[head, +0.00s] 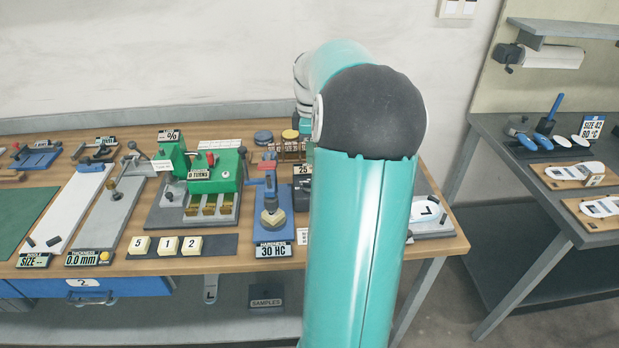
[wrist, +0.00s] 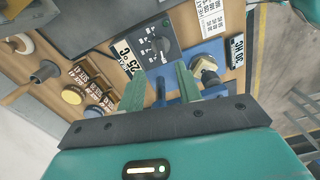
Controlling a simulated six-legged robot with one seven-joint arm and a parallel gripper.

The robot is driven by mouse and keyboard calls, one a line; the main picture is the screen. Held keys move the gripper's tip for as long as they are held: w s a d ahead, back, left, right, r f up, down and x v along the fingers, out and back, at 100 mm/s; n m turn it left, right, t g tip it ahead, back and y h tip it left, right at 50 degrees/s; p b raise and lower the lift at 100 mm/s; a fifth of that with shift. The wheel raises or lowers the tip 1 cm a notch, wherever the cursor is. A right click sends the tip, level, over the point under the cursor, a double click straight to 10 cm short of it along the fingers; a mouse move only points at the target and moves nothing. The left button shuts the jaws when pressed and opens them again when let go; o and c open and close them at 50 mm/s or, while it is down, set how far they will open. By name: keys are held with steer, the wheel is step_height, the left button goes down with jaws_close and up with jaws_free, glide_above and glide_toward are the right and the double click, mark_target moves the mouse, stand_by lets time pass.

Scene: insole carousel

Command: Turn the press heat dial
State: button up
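In the wrist view, a dark control box (wrist: 135,47) carries a round black dial (wrist: 160,43) with light marks around it. A display on its side (wrist: 124,58) reads 25 °C. My gripper (wrist: 160,72) is open, with its two green fingers apart and nothing seen between them. The dial appears just beyond the fingertips, apart from them as far as I can tell. In the head view, the display reading 25 (head: 302,169) shows at the edge of my arm. My arm hides the dial and my gripper there.
The blue hardness tester (head: 271,205) stands left of my arm, close beside the fingers in the wrist view. A green machine (head: 215,172) and yellow number blocks (head: 165,246) are farther left. A second bench (head: 505,150) stands at right, across a gap.

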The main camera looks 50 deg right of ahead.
mark_target(310, 182)
step_height(310, 182, down, 10)
steer(key=shift+a+f, duration=0.1)
steer(key=shift+c, duration=0.4)
jaws_close()
